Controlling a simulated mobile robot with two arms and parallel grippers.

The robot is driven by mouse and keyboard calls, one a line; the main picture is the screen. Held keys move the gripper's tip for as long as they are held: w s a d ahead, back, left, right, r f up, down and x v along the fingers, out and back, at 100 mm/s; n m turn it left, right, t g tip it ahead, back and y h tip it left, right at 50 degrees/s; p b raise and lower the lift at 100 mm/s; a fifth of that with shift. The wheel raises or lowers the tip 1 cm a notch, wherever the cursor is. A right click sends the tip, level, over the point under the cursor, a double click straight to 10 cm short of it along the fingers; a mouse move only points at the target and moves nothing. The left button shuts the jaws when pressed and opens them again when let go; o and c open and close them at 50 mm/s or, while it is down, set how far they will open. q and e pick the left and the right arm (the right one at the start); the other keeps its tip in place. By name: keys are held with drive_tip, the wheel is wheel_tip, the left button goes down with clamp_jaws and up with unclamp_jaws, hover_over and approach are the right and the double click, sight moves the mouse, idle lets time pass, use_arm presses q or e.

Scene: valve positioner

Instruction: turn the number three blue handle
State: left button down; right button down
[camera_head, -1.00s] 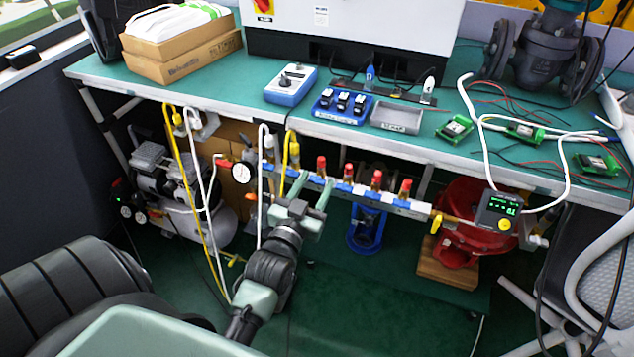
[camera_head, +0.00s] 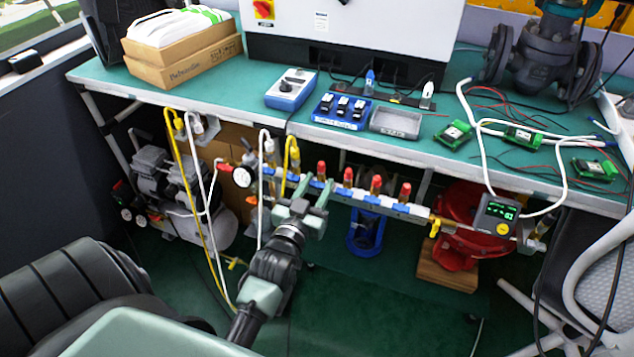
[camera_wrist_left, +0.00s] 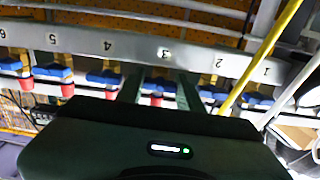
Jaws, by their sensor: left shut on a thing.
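The valve manifold (camera_head: 415,211) is a pale bar under the bench with several blue handles and red caps. The number three blue handle (camera_wrist_left: 158,86) lies between the fingers of my left gripper (camera_wrist_left: 158,90), below the figure 3. In the head view my left gripper (camera_head: 314,190) reaches up to the bar from below, with the number three handle (camera_head: 317,183) between its fingers. The gripper is shut on this handle. The fingers hide part of it. My right gripper is out of view.
Yellow and white hoses (camera_head: 182,185) hang left of my left arm, and a thin yellow tube (camera_wrist_left: 262,58) passes close by in the wrist view. A gauge (camera_head: 242,177) and a digital positioner (camera_head: 497,212) flank the bar. The green bench top (camera_head: 230,82) overhangs it.

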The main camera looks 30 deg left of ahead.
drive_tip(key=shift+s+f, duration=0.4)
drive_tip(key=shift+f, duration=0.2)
use_arm(q)
drive_tip(key=c, duration=1.2)
unclamp_jaws()
drive_tip(key=shift+s, duration=0.1)
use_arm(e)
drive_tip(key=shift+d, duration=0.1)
use_arm(q)
drive_tip(key=v, duration=0.7)
drive_tip(key=shift+s+p, duration=0.3)
drive_tip(key=shift+p, duration=0.1)
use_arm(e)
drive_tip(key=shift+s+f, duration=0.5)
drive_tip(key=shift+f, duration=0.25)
use_arm(q)
drive_tip(key=shift+d, duration=0.1)
